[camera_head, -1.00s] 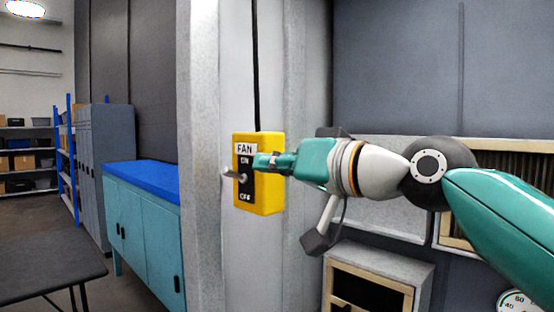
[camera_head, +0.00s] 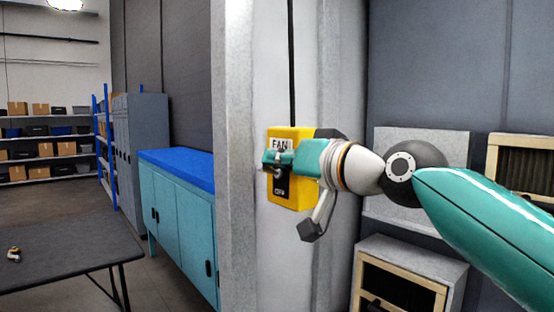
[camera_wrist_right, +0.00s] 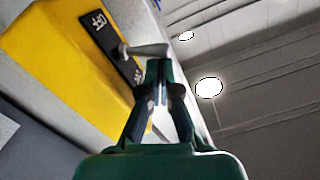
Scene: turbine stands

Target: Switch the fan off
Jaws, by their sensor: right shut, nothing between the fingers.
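My right gripper (camera_head: 268,159) is shut and empty across the upper front of the plate, covering the ON label. The grey lever (camera_head: 275,171) sticks out just below the fingers. In the right wrist view, the lever (camera_wrist_right: 147,50) lies just beyond the shut fingertips (camera_wrist_right: 158,66), on the OFF side; whether they touch I cannot tell. The box (camera_wrist_right: 65,70) fills the upper left there. My left gripper is out of view.
A black cable (camera_head: 291,70) runs down the column to the box. A teal cabinet with a blue top (camera_head: 180,168) stands left of the column. A dark table (camera_head: 75,265) is at lower left. A framed grey unit (camera_head: 410,255) stands at lower right.

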